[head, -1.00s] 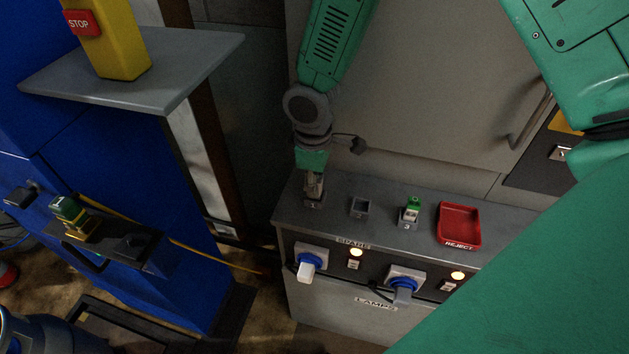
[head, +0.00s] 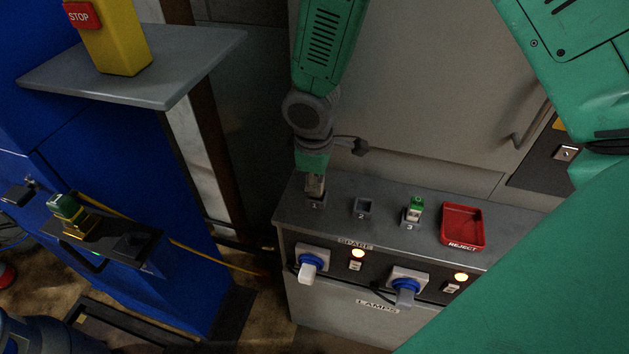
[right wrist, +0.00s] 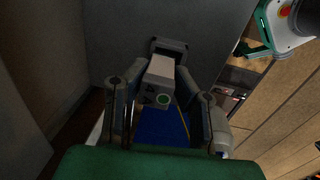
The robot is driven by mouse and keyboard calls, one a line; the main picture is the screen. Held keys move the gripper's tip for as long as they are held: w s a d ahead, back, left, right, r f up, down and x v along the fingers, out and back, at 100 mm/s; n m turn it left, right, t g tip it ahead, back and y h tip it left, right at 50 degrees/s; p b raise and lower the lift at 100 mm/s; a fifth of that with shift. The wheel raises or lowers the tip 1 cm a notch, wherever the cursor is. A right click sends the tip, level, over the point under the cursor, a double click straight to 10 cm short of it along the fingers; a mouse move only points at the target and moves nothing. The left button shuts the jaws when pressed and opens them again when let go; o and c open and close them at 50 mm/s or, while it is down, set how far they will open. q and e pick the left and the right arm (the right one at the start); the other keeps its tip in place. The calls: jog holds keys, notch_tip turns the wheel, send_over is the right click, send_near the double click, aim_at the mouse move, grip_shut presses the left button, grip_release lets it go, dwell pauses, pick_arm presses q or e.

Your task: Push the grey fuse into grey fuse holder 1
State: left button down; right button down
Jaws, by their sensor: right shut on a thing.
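My right gripper (head: 315,186) reaches down over grey fuse holder 1 (head: 316,203) at the left end of the grey bench top. I cannot tell how deep the fuse sits in the holder. The gripper hides most of the fuse in the head view. My left gripper is not in view.
Holder 2 (head: 363,207) stands empty beside holder 1. Holder 3 (head: 411,225) bears a green-topped fuse (head: 416,205). A red reject tray (head: 462,238) lies to the right. Switches and lit lamps are on the bench front (head: 320,245). A blue cabinet (head: 190,250) stands left.

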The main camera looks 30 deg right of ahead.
jog(key=shift+d, duration=0.1)
jog(key=shift+s+a+p, duration=0.15)
jog(key=shift+a+p, duration=0.1)
jog(key=shift+p, duration=0.15)
jog(key=shift+p, duration=0.3)
dwell(0.8)
jog(key=shift+f+b, duration=0.35)
jog(key=shift+f, duration=0.35)
jog(key=c, duration=1.3)
grip_release()
jog(key=shift+r, duration=0.1)
jog(key=shift+r, duration=0.35)
jog(key=r, duration=0.7)
jog(key=a+r, duration=0.1)
jog(key=r, duration=0.3)
jog(key=shift+s+a, duration=0.1)
jog(key=shift+s, duration=0.15)
jog(key=shift+f, duration=0.1)
